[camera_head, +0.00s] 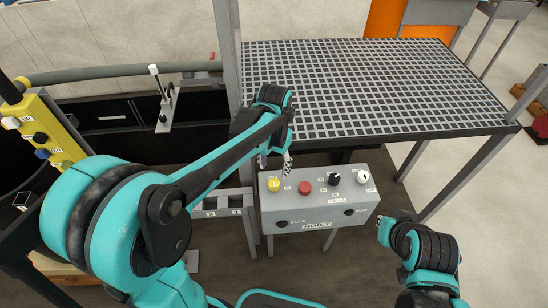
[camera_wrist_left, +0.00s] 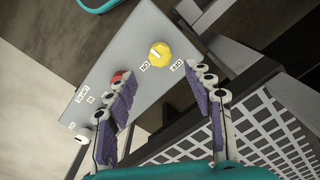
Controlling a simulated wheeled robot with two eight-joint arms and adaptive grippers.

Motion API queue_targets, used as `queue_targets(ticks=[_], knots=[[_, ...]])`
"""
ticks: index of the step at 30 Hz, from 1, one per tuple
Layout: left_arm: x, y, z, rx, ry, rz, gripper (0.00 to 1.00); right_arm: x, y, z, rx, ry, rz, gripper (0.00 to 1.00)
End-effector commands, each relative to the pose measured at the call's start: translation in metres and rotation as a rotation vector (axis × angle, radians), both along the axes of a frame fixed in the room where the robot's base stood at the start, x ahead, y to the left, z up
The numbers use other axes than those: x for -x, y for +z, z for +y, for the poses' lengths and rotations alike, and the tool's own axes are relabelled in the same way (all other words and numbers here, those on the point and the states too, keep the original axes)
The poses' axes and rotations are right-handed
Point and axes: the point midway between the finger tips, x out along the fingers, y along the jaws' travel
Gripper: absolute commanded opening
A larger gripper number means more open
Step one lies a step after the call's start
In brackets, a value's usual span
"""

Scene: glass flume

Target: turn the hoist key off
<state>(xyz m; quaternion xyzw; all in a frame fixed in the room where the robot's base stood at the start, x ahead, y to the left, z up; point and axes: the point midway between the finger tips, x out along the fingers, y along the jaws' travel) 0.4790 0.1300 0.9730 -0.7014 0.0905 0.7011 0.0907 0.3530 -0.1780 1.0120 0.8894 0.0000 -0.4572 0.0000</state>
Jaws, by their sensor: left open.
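The grey hoist box (camera_head: 318,207) stands below the grating, with a HOIST label on its front. The yellow hoist key (camera_head: 274,184) is at the left end of its top; it also shows in the left wrist view (camera_wrist_left: 160,55), between an ON label (camera_wrist_left: 145,66) and an OFF label (camera_wrist_left: 178,66). I cannot tell for certain which label it points at. My left gripper (camera_head: 275,162) is open just behind and above the key. In the left wrist view its purple-padded fingers (camera_wrist_left: 163,90) are spread, apart from the key.
A red button (camera_head: 304,187), a black knob (camera_head: 333,179) and a white knob (camera_head: 362,176) share the box top. The grating table (camera_head: 370,85) stands close behind the box. A yellow control panel (camera_head: 45,130) is at the far left.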

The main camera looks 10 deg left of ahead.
Motion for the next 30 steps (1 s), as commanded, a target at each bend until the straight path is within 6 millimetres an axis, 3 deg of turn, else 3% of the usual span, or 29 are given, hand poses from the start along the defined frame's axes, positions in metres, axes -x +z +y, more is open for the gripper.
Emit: queue_targets(ticks=[3, 9, 26, 30], knots=[[0.000, 0.022, 0.000, 0.000, 0.000, 0.000, 0.53, 0.000, 0.000, 0.000, 0.000, 0.000, 0.000, 0.00], [0.000, 0.042, 0.000, 0.000, 0.000, 0.000, 0.53, 0.000, 0.000, 0.000, 0.000, 0.000, 0.000, 0.00], [0.000, 0.045, 0.000, 0.000, 0.000, -0.001, 0.53, 0.000, 0.000, 0.000, 0.000, 0.000, 0.000, 0.00], [0.009, 0.049, 0.004, 0.004, 0.015, -0.034, 0.53, 0.000, 0.000, 0.000, 0.000, 0.000, 0.000, 0.00]])
